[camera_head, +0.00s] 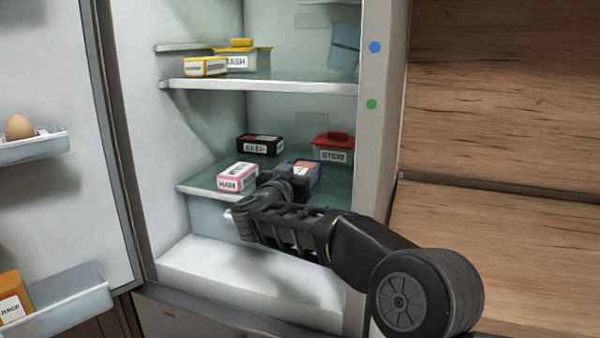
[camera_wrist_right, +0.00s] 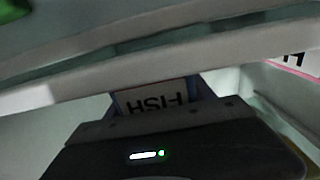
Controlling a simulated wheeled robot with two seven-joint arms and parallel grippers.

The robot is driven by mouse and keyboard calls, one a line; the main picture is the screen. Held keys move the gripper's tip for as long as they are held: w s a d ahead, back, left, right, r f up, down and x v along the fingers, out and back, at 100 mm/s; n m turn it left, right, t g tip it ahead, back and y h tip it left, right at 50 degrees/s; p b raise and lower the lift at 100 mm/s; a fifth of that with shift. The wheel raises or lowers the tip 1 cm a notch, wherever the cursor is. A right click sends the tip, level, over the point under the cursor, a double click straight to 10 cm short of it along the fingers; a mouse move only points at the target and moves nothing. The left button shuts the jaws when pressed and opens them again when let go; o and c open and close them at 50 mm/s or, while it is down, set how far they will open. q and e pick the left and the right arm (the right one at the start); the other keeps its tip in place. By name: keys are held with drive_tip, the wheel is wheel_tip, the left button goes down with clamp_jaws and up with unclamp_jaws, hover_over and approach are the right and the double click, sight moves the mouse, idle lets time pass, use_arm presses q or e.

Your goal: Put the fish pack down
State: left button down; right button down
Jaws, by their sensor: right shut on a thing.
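The fish pack (camera_head: 308,172) is a small dark blue box with an orange patch, at the lower glass shelf (camera_head: 335,190) inside the open fridge. My right gripper (camera_head: 284,182) reaches in from the lower right and is shut on it. I cannot tell whether the pack touches the shelf. My left gripper is not in view.
The pink ham pack (camera_head: 237,177) sits close to the left of my gripper. The beef pack (camera_head: 260,144) and red-lidded stew box (camera_head: 333,148) stand behind. The upper shelf (camera_head: 270,86) holds yellow containers. The open door (camera_head: 62,200) is at left.

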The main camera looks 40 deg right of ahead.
drive_tip(key=shift+c, duration=1.8)
unclamp_jaws()
drive_tip(key=shift+f, duration=0.1)
drive_tip(key=shift+a, duration=0.15)
drive_tip(key=v, duration=1.1)
drive_tip(key=shift+s+a+r, duration=0.2)
drive_tip(key=shift+s+a, duration=0.1)
